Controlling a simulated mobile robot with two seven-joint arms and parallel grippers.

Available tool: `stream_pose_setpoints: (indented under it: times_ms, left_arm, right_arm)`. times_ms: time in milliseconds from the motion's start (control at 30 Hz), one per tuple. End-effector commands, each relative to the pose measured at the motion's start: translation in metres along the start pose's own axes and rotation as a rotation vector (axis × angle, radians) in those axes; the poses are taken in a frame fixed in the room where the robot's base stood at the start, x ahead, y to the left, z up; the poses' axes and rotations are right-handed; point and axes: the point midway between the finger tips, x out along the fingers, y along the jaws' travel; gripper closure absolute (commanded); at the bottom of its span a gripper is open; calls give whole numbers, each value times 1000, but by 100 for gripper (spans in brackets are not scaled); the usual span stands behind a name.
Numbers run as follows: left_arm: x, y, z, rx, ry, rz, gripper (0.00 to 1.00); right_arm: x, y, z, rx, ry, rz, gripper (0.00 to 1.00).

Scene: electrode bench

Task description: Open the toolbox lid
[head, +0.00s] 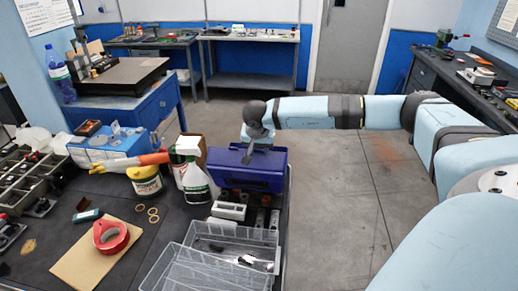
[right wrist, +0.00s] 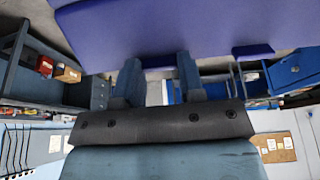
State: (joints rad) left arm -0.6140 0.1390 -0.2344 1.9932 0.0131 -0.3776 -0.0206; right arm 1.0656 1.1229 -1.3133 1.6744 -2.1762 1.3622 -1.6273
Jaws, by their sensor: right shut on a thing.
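In the right wrist view, the two fingers (right wrist: 158,82) reach up to a large blue panel of the toolbox (right wrist: 180,35). The exact grip point is hidden, and I cannot tell how far the lid is raised. My left gripper is not in view.
A red tape roll (head: 110,236) sits on cardboard. Open floor (head: 335,190) lies to the right.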

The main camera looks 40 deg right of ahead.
Motion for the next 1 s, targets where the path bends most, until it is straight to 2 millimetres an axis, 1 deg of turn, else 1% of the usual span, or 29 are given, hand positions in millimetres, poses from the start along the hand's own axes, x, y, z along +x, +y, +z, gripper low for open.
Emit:
stream_pose_setpoints:
  times_ms: [100, 200, 300, 433, 567, 800, 833, 867, 900, 933, 1000]
  left_arm:
    - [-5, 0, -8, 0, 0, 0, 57]
    - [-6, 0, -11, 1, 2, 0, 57]
    - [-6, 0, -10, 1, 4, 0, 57]
    - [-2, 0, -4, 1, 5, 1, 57]
    - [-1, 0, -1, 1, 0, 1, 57]
    - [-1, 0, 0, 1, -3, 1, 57]
    - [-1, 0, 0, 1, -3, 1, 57]
    - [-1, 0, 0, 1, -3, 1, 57]
    - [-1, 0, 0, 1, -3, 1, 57]
    - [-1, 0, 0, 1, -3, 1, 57]
    - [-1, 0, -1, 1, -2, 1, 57]
  right_arm:
    - [-3, 0, -22, 8, -85, 4, 100]
    - [0, 0, -41, 9, -170, 3, 100]
    - [3, 0, -57, 7, -228, -1, 100]
    - [9, 0, -75, 4, -240, -3, 100]
    - [9, 0, -82, 3, -238, -3, 100]
    - [8, 0, -83, 2, -236, -3, 100]
    - [8, 0, -83, 2, -236, -3, 60]
    - [8, 0, -83, 2, -236, -3, 53]
    - [8, 0, -83, 2, -236, -3, 43]
    - [8, 0, -82, 2, -237, -3, 38]
    - [8, 0, -82, 2, -237, -3, 38]
